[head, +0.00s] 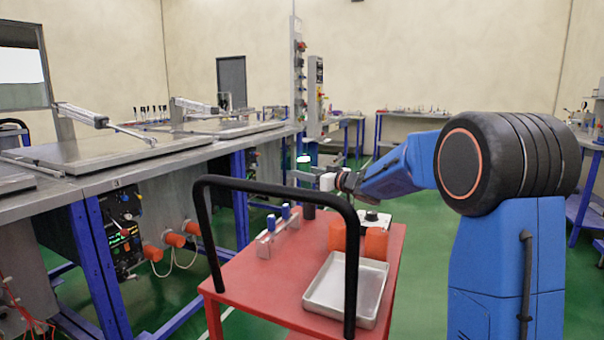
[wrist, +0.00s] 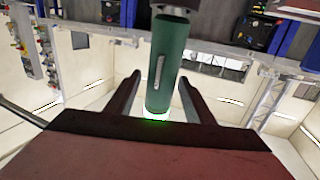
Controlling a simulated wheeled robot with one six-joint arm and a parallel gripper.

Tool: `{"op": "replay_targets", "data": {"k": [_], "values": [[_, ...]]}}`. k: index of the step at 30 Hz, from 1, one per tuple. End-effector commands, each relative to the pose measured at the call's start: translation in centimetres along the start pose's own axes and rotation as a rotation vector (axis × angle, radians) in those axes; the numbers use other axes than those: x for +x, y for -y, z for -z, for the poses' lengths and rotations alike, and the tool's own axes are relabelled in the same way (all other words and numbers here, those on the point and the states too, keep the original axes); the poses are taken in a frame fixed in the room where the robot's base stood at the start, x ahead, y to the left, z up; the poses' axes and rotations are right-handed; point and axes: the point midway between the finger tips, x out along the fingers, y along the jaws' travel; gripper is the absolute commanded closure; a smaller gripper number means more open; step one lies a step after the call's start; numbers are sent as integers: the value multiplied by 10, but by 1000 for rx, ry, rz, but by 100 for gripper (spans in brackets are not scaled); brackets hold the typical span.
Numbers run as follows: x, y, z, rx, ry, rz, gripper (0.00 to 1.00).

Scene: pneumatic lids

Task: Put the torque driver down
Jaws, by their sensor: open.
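A dark green cylinder with a pale label strip and a glowing white-green ring at one end, which looks like the torque driver (wrist: 164,68), lies between my fingers in the wrist view. Its other end meets a dark part at the top edge of that view. In the head view it is a small upright green shape (head: 304,172) with the bright ring on top, beyond the cart's far end. My gripper (wrist: 159,82) is open, with one finger on each side of the cylinder. It also shows small in the head view (head: 327,181). I cannot tell whether a finger touches the cylinder.
A red cart (head: 255,280) with a black handle (head: 277,188) stands in front. It carries a grey metal tray (head: 345,290), orange blocks (head: 375,244) and a small rack with blue-topped pieces (head: 268,243). A long steel bench (head: 85,180) runs along the left.

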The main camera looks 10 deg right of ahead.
Motion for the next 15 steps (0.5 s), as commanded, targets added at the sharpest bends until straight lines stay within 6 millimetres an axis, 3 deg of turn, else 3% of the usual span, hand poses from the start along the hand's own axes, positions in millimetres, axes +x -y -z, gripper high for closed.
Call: {"op": "replay_targets", "data": {"k": [9, 15], "values": [[-63, -1, 1, -1, -1, -3, 52], [-90, -1, 1, 0, -1, -3, 52]]}}
